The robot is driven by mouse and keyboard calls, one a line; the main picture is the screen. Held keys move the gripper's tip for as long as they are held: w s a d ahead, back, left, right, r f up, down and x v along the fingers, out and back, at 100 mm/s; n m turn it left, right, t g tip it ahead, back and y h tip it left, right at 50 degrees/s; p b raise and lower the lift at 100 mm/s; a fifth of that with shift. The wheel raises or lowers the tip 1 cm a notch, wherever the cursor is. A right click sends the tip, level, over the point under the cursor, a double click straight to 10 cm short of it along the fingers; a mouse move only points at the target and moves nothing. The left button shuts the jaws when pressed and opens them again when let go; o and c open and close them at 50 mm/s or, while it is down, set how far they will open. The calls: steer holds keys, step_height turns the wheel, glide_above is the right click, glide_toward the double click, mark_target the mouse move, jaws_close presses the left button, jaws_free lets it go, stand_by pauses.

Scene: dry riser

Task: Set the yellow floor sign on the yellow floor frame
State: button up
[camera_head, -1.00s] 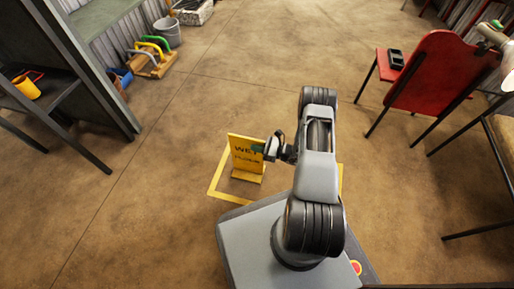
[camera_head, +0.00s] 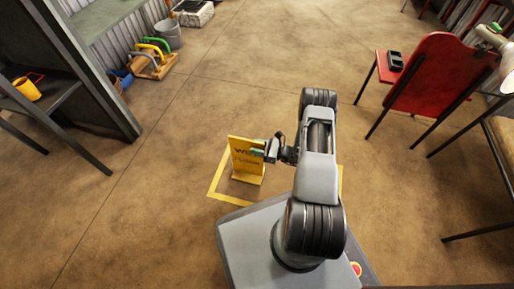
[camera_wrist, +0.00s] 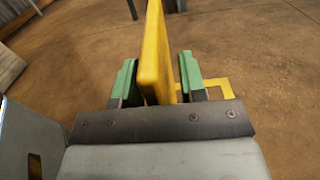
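The yellow floor sign (camera_head: 246,166) stands upright in the head view, its dark lettering partly covered by my gripper. It stands inside the yellow floor frame (camera_head: 219,192), a flat square outline on the floor; my arm and base hide much of the frame. My gripper (camera_head: 259,151) is at the upper right edge of the sign. In the wrist view the sign's yellow panel (camera_wrist: 155,50) rises between the two green fingers of my gripper (camera_wrist: 158,72). A gap shows at the right finger; the left finger is very close to the panel. A piece of the frame (camera_wrist: 215,87) shows beyond the right finger.
A red chair (camera_head: 432,75) stands to the right, beside a table edge. A dark shelf unit (camera_head: 85,70) is at the left. A wooden rack with coloured handles (camera_head: 152,65) and a grey bucket (camera_head: 168,32) lie beyond it. The floor ahead is clear.

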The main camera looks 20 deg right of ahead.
steer(key=p+v, duration=0.3)
steer(key=v, duration=0.8)
steer(key=a+r+n+g+h, duration=0.25)
steer(key=r+n+g, duration=0.2)
steer(key=r, duration=0.25)
steer(key=s+a+r+n+g+h, duration=0.1)
steer(key=a+r+n+g, duration=0.25)
steer(key=r+n, duration=0.2)
steer(key=a+r+n+g+h, duration=0.1)
steer(key=a+r+n+g, duration=0.25)
steer(key=r, duration=0.45)
steer(key=s+a+r+n+t+h, duration=0.2)
steer(key=s+r+n+t+h, duration=0.1)
steer(key=s+r+n+h, duration=0.6)
step_height(320, 180, up, 4)
steer(key=n+h, duration=0.1)
steer(key=n, duration=0.1)
steer(key=shift+a+r+n+t, duration=0.2)
steer(key=shift+a+n+t, duration=0.15)
steer(key=shift+a, duration=0.05)
